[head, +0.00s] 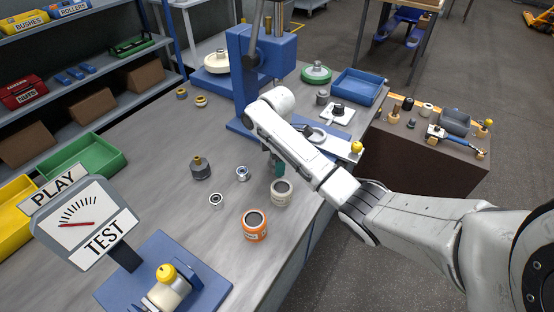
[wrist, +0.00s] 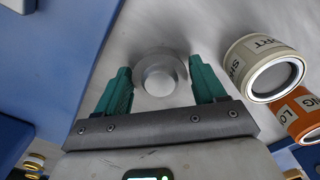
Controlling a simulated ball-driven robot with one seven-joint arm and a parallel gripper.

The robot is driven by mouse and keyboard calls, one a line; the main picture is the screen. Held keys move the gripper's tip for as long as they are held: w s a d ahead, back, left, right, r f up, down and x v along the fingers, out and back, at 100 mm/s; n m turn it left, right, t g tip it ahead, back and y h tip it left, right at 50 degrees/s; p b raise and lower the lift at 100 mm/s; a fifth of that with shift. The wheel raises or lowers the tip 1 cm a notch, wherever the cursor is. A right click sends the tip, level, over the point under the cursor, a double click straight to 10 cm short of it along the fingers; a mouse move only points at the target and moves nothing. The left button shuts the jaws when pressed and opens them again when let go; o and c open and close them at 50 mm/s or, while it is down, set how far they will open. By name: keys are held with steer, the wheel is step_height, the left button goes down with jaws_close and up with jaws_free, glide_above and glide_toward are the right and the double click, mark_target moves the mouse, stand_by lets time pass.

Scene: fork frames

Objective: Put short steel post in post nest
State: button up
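My gripper (wrist: 161,82) has green fingers. It is open, with the fingers set wide on either side of a round steel piece (wrist: 158,75). In the wrist view this piece shows end-on as a pale disc with a wider ring around it, and its height cannot be told. It looks like the short steel post. Gaps show between it and the fingers. I cannot tell for sure which thing is the post nest.
A cream cup (head: 281,194) marked SHORT and an orange cup (head: 255,226) stand near my gripper. Small metal parts (head: 242,174) lie to the left. A blue press (head: 262,60) stands behind, with a blue tray (head: 357,87) at right.

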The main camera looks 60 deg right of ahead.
steer(key=shift+o, duration=1.3)
steer(key=shift+r, duration=0.1)
